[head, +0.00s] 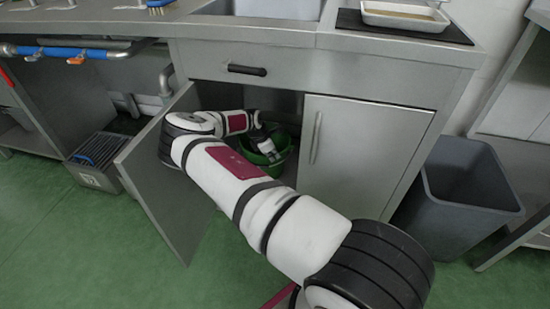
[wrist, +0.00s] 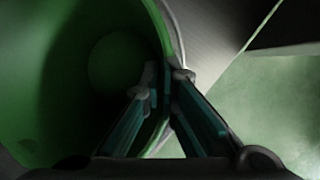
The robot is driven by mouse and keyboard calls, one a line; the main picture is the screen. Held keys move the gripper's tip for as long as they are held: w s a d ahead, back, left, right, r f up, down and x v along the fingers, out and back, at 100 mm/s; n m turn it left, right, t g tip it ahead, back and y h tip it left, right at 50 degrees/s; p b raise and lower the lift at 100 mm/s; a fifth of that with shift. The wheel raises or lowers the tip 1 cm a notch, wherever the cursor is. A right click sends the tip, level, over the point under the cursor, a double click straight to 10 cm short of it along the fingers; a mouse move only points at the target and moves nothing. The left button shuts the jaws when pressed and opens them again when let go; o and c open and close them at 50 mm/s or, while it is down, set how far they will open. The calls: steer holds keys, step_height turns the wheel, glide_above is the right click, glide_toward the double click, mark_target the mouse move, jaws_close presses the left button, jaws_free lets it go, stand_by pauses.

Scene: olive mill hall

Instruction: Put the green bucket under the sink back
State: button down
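The green bucket (head: 281,166) stands inside the sink cabinet, behind the open left door. My arm reaches in through this opening, and my gripper (head: 270,153) is at the bucket. In the wrist view, the green bucket (wrist: 85,60) fills the left side and I look down into its dark inside. My gripper (wrist: 168,78) has one finger inside the bucket and one outside. The fingertips are close together with the rim between them, so it is shut on the bucket wall. The bucket's base and part of its side are hidden in the head view by my arm.
The open left cabinet door (head: 168,190) stands close beside my arm. The right door (head: 363,150) is closed. A grey bin (head: 455,200) stands right of the cabinet, and a grey crate (head: 97,160) on the left. The green floor in front is clear.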

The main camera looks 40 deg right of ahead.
steer(key=c, duration=1.8)
jaws_free()
steer(key=shift+f, duration=0.1)
steer(key=shift+f, duration=0.1)
steer(key=shift+f+b, duration=0.1)
steer(key=shift+b, duration=0.35)
steer(key=p+v, duration=0.4)
steer(key=v, duration=0.3)
steer(key=shift+w+r, duration=0.1)
steer(key=shift+r, duration=0.2)
